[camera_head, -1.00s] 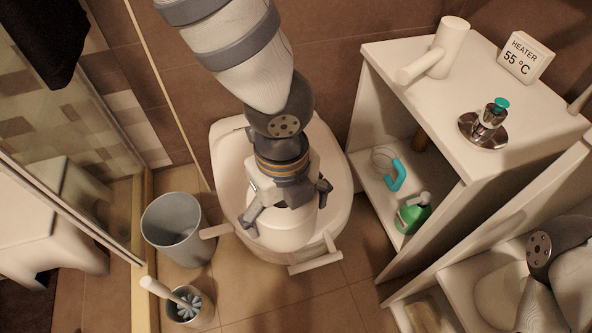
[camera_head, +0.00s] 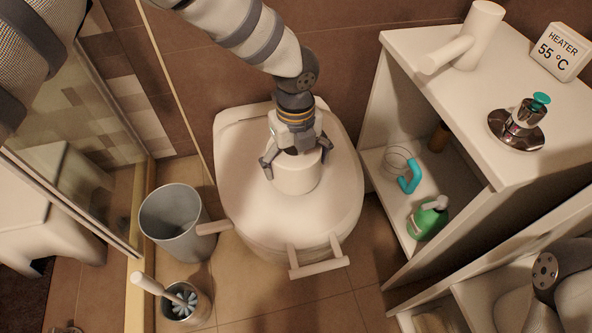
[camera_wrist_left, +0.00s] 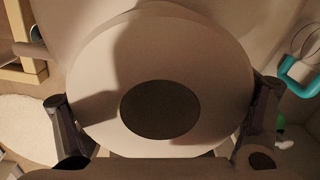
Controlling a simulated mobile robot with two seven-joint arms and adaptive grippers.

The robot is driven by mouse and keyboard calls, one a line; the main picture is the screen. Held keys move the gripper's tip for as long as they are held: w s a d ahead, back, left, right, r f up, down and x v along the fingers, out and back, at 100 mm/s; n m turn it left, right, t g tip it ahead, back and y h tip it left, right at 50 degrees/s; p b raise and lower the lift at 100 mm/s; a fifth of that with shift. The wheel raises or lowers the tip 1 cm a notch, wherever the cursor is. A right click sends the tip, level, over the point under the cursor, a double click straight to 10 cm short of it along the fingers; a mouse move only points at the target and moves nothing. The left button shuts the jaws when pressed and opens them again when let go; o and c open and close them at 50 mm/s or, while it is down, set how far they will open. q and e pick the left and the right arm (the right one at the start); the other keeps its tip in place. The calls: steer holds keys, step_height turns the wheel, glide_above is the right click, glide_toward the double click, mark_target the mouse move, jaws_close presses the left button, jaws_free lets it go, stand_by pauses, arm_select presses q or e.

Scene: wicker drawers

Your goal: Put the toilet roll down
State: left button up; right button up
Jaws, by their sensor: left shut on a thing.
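The white toilet roll (camera_head: 297,178) is upright between the fingers of my left gripper (camera_head: 297,159), over the closed toilet lid (camera_head: 290,218). The gripper is shut on the roll from above. In the left wrist view, the roll (camera_wrist_left: 215,75) fills the middle, its dark round core facing the camera. The left gripper's fingers (camera_wrist_left: 166,127) are at its two sides. I cannot tell whether the roll's underside touches the lid. My right gripper is not in view; part of my right arm shows at the lower right.
A grey bin (camera_head: 175,222) and a toilet brush in its holder (camera_head: 184,303) stand left of the toilet. A white cabinet (camera_head: 425,95) stands to the right, with a green bottle (camera_head: 427,219) on its shelf. The front of the lid is clear.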

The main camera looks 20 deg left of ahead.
arm_select(q)
step_height(320, 180, down, 3)
steer(key=shift+f, duration=0.1)
steer(key=o, duration=1.3)
step_height(320, 180, up, 12)
steer(key=shift+s+r+p, duration=0.1)
steer(key=shift+r+p, duration=0.05)
steer(key=shift+p, duration=0.9)
